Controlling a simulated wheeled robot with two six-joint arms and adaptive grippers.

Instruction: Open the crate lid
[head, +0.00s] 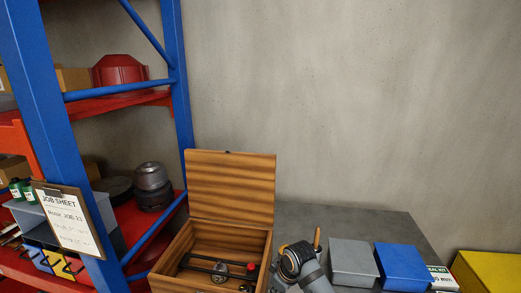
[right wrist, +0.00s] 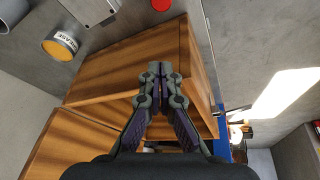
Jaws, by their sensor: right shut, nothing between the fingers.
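The wooden crate (head: 211,240) stands on the bench with its lid (head: 230,187) raised, standing about upright at the back edge. Its inside is exposed, with dark rods (head: 205,263) and a round metal part lying in it. In the right wrist view, my right gripper (right wrist: 158,68) is shut and empty, in front of a wooden face of the crate (right wrist: 110,75). I cannot tell whether the fingertips touch the wood. In the head view my right arm is beside the crate's right side, and its fingertips cannot be made out. My left gripper is not in view.
A grey box (head: 353,262) and a blue box (head: 403,266) sit right of the crate. A grease tin (right wrist: 60,45) shows in the wrist view. A blue-post shelf (head: 182,110) with a job sheet (head: 68,220) is close on the left. Bare bench (head: 365,222) lies behind the boxes.

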